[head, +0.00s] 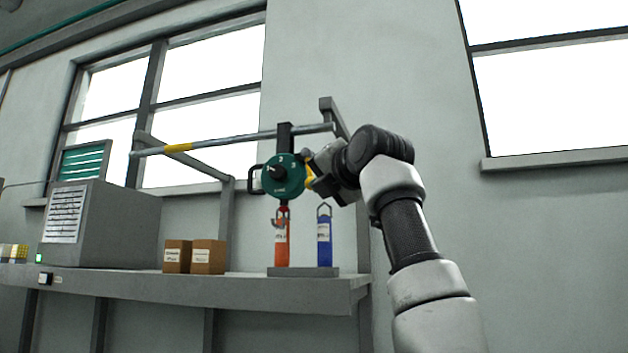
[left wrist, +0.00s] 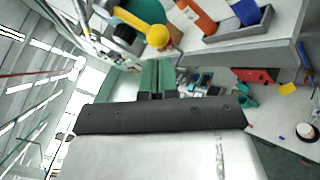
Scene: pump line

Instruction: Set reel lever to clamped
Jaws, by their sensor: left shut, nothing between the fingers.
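The green reel (head: 284,177) with a dark hub and white numerals hangs from a dark bracket on the rail. A yellow part (head: 310,180), likely the lever, shows at its right edge, partly hidden by my gripper. In the left wrist view, a yellow ball knob (left wrist: 158,37) sits just beyond my fingertips, beside the green reel (left wrist: 143,10). My left gripper (head: 316,174) is shut and empty at the reel's right side; its green fingers (left wrist: 157,70) are together in the wrist view. Whether they touch the knob, I cannot tell. My right gripper is not in view.
Below the reel, an orange cylinder (head: 282,243) under a hook and a blue cylinder (head: 324,243) stand at a grey holder (head: 304,272) on the shelf (head: 200,285). Two brown boxes (head: 208,257) and a grey cabinet (head: 120,225) stand left. A rail (head: 225,142) runs behind.

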